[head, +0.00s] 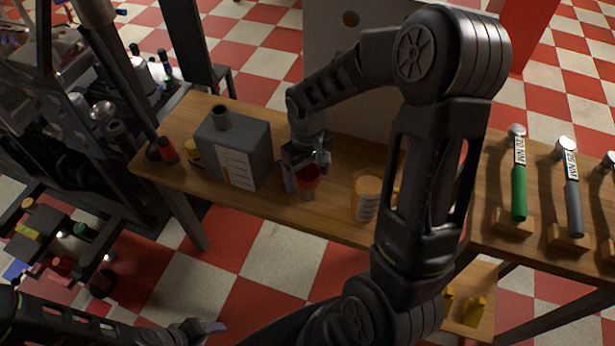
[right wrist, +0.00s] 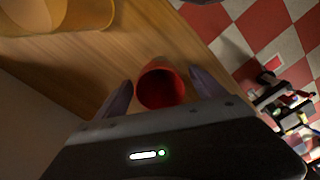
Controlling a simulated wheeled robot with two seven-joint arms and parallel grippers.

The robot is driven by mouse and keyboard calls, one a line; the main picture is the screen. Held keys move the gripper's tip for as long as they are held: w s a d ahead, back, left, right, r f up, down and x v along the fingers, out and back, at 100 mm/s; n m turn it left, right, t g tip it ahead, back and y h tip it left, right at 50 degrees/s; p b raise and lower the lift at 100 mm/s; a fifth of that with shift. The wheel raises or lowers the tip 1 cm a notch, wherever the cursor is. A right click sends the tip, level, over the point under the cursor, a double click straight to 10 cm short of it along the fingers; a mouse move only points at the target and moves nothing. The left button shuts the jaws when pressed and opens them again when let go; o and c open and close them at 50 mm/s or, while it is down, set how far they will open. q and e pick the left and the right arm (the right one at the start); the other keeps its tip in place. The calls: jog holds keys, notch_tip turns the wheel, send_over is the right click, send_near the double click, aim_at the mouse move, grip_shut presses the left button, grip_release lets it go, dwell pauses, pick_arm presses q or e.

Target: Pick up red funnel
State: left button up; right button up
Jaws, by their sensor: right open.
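The red funnel (head: 307,177) is on the wooden table, just beside the fingers of my right gripper (head: 305,181). In the right wrist view the red funnel (right wrist: 161,84) shows its round dark mouth between the two spread fingers of the right gripper (right wrist: 160,95). I see a gap on each side, so the fingers look apart from it. Its lower part is mostly hidden. My left arm comes in at the bottom left of the head view, with what looks like the tip of my left gripper (head: 212,327) low over the floor; its opening is unclear.
A red and black object (head: 166,150) is near the table's left end. Green-handled (head: 519,190) and grey-handled (head: 572,190) tools rest on wooden holders at right.

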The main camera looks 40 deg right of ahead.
jog(key=shift+c, duration=0.4)
jog(key=c, duration=1.4)
